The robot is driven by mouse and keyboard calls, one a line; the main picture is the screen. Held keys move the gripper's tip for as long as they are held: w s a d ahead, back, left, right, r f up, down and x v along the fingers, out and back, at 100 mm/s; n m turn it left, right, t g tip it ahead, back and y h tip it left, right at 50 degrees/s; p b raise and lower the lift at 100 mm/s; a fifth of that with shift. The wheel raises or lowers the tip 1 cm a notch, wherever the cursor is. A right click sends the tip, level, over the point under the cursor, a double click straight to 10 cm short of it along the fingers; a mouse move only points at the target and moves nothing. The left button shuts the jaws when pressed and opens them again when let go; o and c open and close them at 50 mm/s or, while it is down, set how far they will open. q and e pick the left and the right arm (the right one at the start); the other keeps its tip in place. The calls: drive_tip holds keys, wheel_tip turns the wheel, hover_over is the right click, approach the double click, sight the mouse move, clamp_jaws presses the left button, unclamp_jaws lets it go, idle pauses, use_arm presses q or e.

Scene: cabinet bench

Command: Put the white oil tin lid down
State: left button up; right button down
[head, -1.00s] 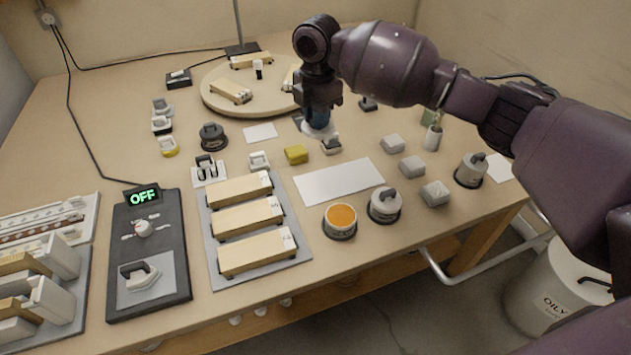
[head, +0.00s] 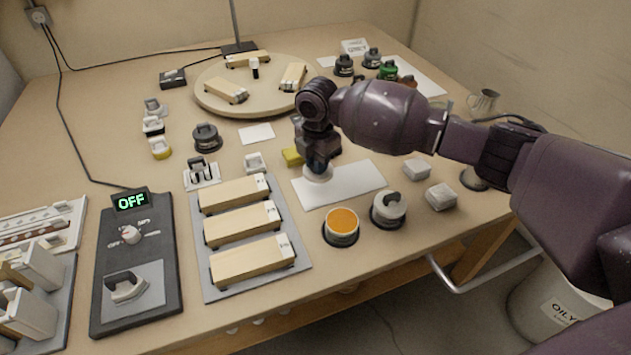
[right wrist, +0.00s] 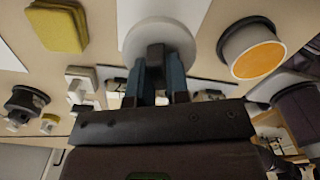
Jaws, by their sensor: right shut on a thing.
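My right gripper (head: 318,168) is shut on the white oil tin lid (head: 318,175). The lid is a round white disc, held by its dark knob, and it shows large between the fingers in the right wrist view (right wrist: 160,35). In the head view it is over the left part of a white sheet (head: 350,184) on the bench; I cannot tell whether it touches the sheet. An open tin with orange contents (head: 341,224) stands just in front of the sheet. It also shows in the right wrist view (right wrist: 258,60). My left gripper is not in view.
A grey lidded tin (head: 388,209) stands right of the open tin. Wooden blocks on a grey mat (head: 295,286) lie to the left. A yellow sponge (head: 292,157) is close behind the gripper. Pale grey blocks (head: 441,196) sit to the right. A round wooden board (head: 215,106) is at the back.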

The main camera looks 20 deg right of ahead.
sight(317, 190)
wheel_tip(317, 190, down, 6)
drive_tip(key=shift+f+b, duration=0.25)
drive_tip(key=shift+b, duration=0.5)
drive_tip(key=shift+f, duration=0.1)
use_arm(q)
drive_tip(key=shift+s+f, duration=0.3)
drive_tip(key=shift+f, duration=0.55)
use_arm(e)
drive_tip(key=c, duration=1.1)
unclamp_jaws()
wheel_tip(317, 190, up, 12)
drive_tip(key=p, duration=0.2)
drive_tip(key=shift+f+p, duration=0.2)
drive_tip(key=shift+p, duration=0.15)
drive_tip(key=shift+r, duration=0.35)
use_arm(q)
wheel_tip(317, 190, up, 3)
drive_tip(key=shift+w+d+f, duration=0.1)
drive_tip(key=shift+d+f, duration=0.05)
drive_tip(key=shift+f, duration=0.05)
